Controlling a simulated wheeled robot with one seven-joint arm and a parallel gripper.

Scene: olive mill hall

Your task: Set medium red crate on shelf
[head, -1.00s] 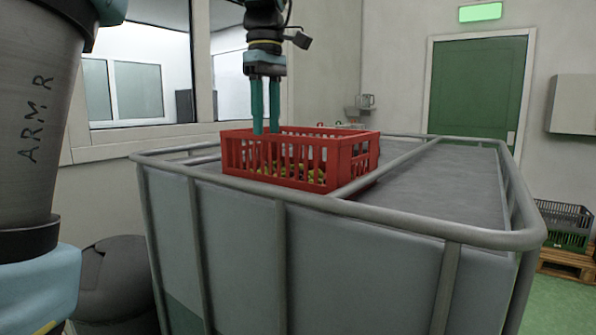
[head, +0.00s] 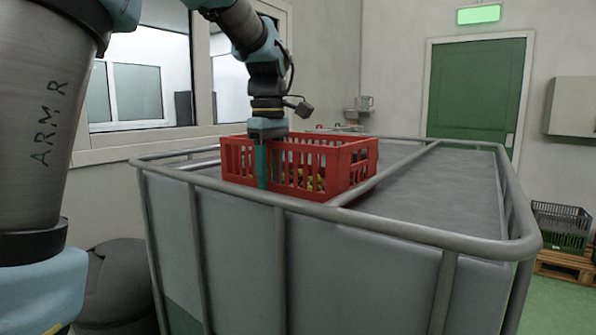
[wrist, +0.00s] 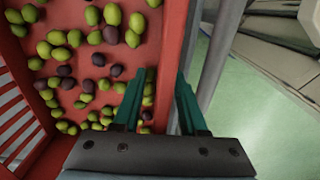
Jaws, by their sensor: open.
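The red crate (head: 345,168) stands upright on top of a caged grey tank, near its left front corner. Green and dark olives lie in it, and they also show in the wrist view (wrist: 110,37). My gripper (head: 263,183) is lowered at the crate's near side wall. In the wrist view my open gripper (wrist: 162,73) has one finger over the crate's inside and the other outside, with the red wall (wrist: 172,50) between them. I cannot tell whether either finger touches the wall. No shelf is clearly identifiable.
The tank's grey top (head: 440,185) is clear to the right of the crate, bounded by a raised metal rail (head: 400,232). Dark and green crates (head: 562,222) stand on a pallet (head: 565,262) at right. A dark rounded bin (head: 115,285) stands at lower left.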

